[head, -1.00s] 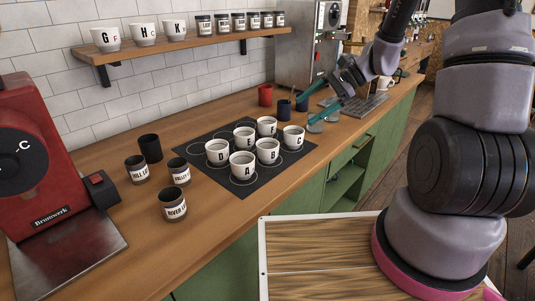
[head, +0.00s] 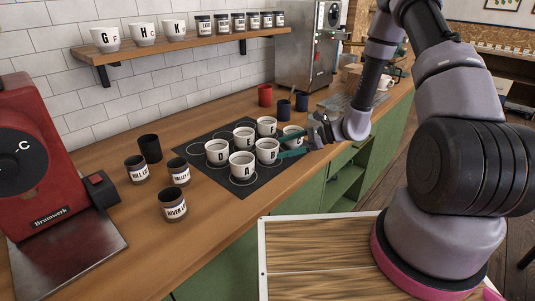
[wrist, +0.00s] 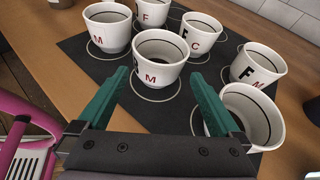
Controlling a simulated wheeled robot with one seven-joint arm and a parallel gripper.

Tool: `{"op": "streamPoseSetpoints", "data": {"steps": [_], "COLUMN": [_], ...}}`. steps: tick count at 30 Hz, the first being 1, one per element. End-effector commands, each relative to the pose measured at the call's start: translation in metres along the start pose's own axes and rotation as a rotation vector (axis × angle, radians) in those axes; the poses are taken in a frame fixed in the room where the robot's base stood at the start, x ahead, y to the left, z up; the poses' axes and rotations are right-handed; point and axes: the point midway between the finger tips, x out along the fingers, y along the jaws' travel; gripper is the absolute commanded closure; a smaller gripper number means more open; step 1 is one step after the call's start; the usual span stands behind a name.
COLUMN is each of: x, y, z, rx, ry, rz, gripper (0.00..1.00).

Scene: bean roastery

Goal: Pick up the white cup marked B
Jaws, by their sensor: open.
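The white cup marked B (head: 267,150) stands upright on the dark mat (head: 240,192), at the right of the front row in the head view. My gripper (head: 288,146) reaches in low from the right, open and empty. In the wrist view, a white cup with a red M (wrist: 160,62), apparently cup B, stands just ahead, between the lines of the two teal fingers (wrist: 160,85). Its black letter is only partly visible. Cup C (head: 291,133) is partly hidden by my gripper; a cup close beside the right finger (wrist: 250,115) appears to be it.
Cups A (head: 242,166), D (head: 217,151), E (head: 244,138) and F (head: 266,126) stand close around on the mat. Dark labelled jars (head: 173,205) and a red grinder (head: 45,170) are at left. Red and blue mugs (head: 265,95) stand behind.

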Motion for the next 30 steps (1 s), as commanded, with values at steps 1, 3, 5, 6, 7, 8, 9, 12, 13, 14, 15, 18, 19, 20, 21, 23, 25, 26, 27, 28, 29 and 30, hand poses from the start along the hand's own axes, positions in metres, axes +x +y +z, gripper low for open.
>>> {"op": "streamPoseSetpoints", "data": {"steps": [1,3,5,6,7,8,9,12,13,14,15,18,19,20,21,23,25,26,27,28,29,30], "x": [0.005,0.015,0.025,0.031,0.035,0.039,0.043,0.05,0.051,0.051,0.051,0.051,0.051,0.051,0.051,0.051,0.051,0.051,0.051,0.051,0.051,0.051], "y": [0.001,0.002,0.003,0.003,0.003,0.003,0.002,0.002,0.002,0.002,0.002,0.002,0.002,0.002,0.002,0.002,0.002,0.002,0.002,0.002,0.002,0.002], "z": [0.0,0.0,-0.001,-0.001,-0.001,-0.001,-0.001,-0.001,-0.001,-0.001,-0.001,-0.001,-0.001,-0.001,-0.001,-0.001,-0.001,-0.001,-0.001,-0.001,-0.001,-0.001], "rx": [0.0,0.0,0.0,0.0,-0.001,-0.001,-0.001,-0.001,-0.001,-0.001,-0.001,0.0,-0.001,-0.001,0.0,-0.001,0.0,-0.001,-0.001,-0.001,-0.001,-0.001], "ry": [-0.001,-0.002,-0.001,-0.001,0.0,0.0,0.0,0.0,0.0,0.0,0.0,0.0,0.0,0.0,0.0,0.0,0.0,0.0,0.0,0.0,0.0,0.0], "rz": [0.002,0.004,0.005,0.004,0.004,0.004,0.003,0.002,0.001,0.001,0.001,0.001,0.001,0.001,0.001,0.001,0.001,0.001,0.001,0.001,0.001,0.001], "gripper": [0.0,0.0,0.0,0.0,0.0,0.0,0.0,0.0,0.0,0.0,0.0,0.0,0.0,0.11,0.27,0.5,0.77,0.77,0.77,0.77,0.77,0.77]}}
